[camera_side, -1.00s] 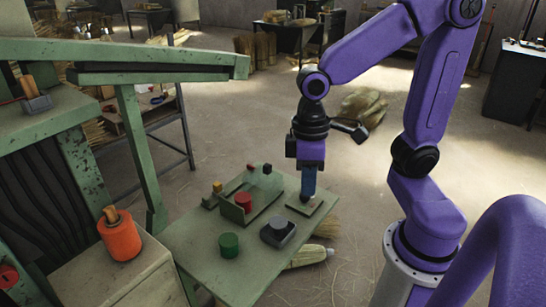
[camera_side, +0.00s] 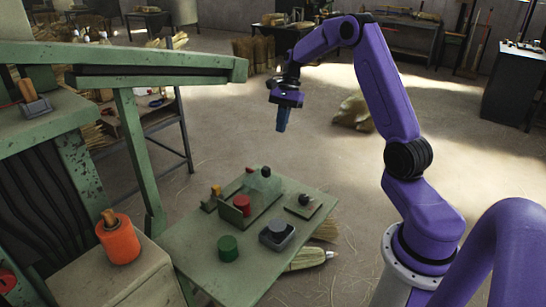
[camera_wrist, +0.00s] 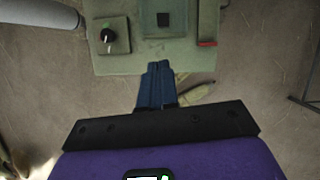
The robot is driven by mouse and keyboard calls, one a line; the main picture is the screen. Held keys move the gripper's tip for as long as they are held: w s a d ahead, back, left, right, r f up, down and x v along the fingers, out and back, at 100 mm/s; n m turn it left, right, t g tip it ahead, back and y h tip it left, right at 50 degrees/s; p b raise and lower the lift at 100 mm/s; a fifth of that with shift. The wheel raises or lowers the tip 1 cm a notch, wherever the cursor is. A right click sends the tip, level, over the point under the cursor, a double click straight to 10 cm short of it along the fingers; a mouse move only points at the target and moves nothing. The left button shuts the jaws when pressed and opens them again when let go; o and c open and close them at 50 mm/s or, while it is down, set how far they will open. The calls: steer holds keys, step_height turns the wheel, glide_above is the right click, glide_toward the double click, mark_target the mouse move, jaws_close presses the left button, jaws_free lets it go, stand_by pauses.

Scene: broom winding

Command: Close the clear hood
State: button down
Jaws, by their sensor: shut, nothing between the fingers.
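The clear hood (camera_side: 262,186) is a pale see-through piece on a flat base on the green table, with a small dark block (camera_side: 265,171) at its top. I cannot tell surely from the side whether it is fully down. In the wrist view the hood area (camera_wrist: 178,29) is at the top, beyond my fingertips, with a dark square on it. My gripper (camera_side: 281,128) is raised in the air behind the table, clear of the hood. Its blue fingers are together and empty; they also show in the wrist view (camera_wrist: 157,68).
A green machine frame (camera_side: 135,150) stands left. Air around my gripper is free.

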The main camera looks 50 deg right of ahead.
steer(key=a+f+m, duration=0.1)
steer(key=a+f, duration=0.3)
steer(key=f, duration=0.6)
steer(key=shift+a+m, duration=0.3)
glide_above(253, 187)
steer(key=shift+a, duration=0.1)
stand_by(0.6)
